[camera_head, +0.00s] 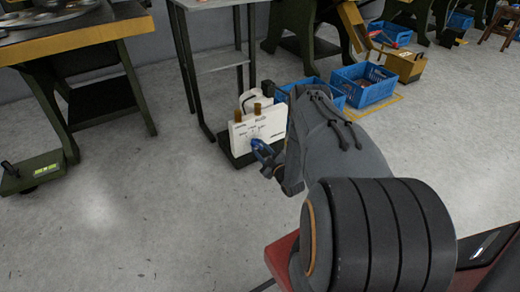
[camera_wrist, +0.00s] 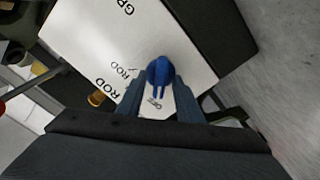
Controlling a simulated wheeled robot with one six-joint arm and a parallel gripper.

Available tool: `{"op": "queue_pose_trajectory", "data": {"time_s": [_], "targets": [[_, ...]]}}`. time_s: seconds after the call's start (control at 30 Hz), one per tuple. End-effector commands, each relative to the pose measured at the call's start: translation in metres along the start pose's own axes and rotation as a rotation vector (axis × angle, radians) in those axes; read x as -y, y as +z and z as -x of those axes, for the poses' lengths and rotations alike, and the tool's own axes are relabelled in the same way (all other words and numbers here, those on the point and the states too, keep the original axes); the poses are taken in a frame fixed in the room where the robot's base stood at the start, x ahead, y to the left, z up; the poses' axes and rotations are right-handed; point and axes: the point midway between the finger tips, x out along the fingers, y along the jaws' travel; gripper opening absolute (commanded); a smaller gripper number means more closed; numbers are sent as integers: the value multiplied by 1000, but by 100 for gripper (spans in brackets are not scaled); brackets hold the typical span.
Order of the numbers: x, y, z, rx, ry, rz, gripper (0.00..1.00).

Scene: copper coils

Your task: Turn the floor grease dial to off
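The blue dial (camera_head: 261,147) sits on the front of a white panel (camera_head: 243,139) that stands on a dark base near the floor. In the wrist view the blue dial (camera_wrist: 158,72) lies between the tips of my gripper (camera_wrist: 163,82), with a finger on each side. I cannot tell whether the fingers press on it. The white panel (camera_wrist: 100,35) carries the printed words "ROD" and "GR", partly cut off. A small label, apparently "OFF", shows between the fingers below the dial. In the head view my gripper (camera_head: 268,160) is at the panel's front, partly hidden by my arm.
Blue crates (camera_head: 365,84) lie to the right. A green floor box (camera_head: 33,172) is at the left. The floor left of the panel is clear.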

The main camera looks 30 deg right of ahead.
Motion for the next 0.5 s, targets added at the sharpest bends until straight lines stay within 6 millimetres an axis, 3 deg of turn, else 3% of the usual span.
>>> {"op": "queue_pose_trajectory", "data": {"time_s": [0.17,0.5], "targets": [[-1,0,14,1,0,-2,33],[-2,0,66,3,1,-1,33]]}}
